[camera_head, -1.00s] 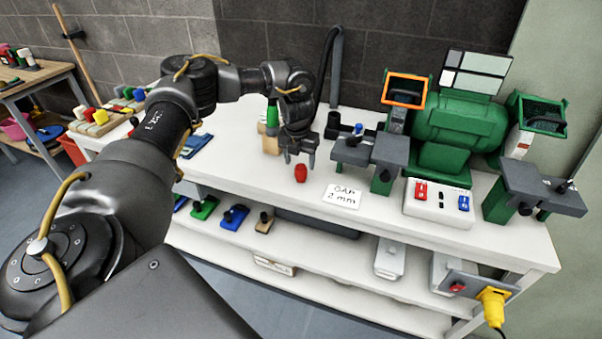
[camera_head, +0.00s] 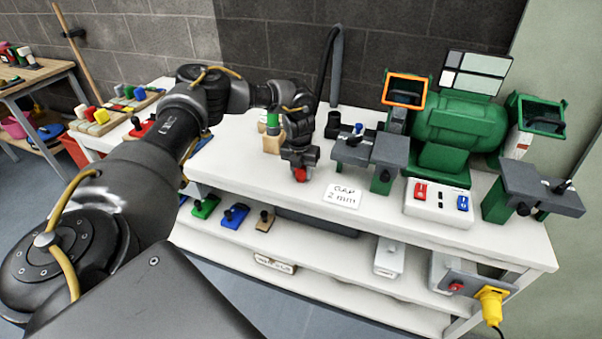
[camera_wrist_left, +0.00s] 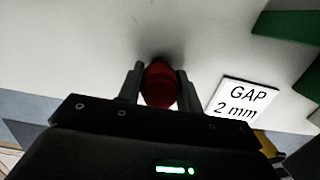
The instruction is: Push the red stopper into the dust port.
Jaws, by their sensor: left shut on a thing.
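The red stopper (camera_head: 300,175) is near the front edge of the white bench, left of the grinder, between the fingers of my left gripper (camera_head: 300,171). In the left wrist view the stopper (camera_wrist_left: 159,86) sits upright between the two fingers, which are shut on it; it appears to be on or just above the bench top. A short black pipe (camera_head: 332,127), which looks like the dust port, stands behind and to the right of the gripper, beside the grey hose. Its opening is hard to make out. My right gripper is not in view.
The GAP 2 mm card (camera_head: 343,196) lies right of the gripper. The green bench grinder (camera_head: 461,125) with its grey tool rests (camera_head: 370,150) stands further right. A green-topped bottle (camera_head: 272,122) and wooden block (camera_head: 272,144) are close behind the gripper.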

